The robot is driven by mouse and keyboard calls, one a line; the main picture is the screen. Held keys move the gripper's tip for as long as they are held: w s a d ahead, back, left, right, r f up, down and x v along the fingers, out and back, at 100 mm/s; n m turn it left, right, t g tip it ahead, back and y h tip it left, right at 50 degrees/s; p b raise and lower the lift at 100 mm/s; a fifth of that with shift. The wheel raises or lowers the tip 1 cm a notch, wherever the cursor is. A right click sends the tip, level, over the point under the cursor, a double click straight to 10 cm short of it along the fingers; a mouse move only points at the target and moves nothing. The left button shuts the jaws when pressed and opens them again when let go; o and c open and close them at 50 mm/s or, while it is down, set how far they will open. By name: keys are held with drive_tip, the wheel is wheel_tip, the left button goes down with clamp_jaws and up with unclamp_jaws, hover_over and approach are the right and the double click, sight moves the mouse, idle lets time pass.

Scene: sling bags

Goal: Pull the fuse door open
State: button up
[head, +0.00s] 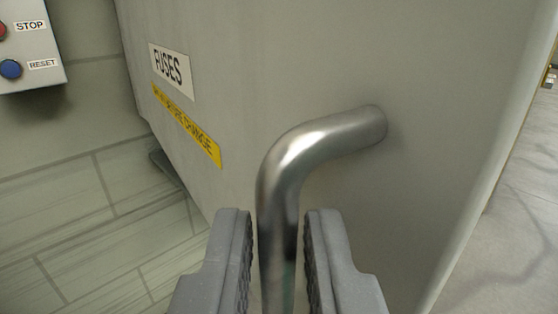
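The fuse door (430,190) is a grey panel that fills the middle and right of the view. It bears a white "FUSES" label (171,70) and a yellow warning strip (188,125). A bent round metal handle (310,140) comes out of the door and turns down towards me. My gripper (278,215) has one finger on each side of the handle's downward bar. A narrow gap shows between each finger and the bar, so it is open around the handle. The lower end of the handle is out of view. I cannot tell whether the door stands ajar.
A control box (30,45) with a red STOP button and a blue RESET button is on the wall at the upper left. Pale floor (510,220) lies clear beyond the door's right edge.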

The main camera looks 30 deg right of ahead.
drive_tip(key=shift+x, duration=0.9)
clamp_jaws()
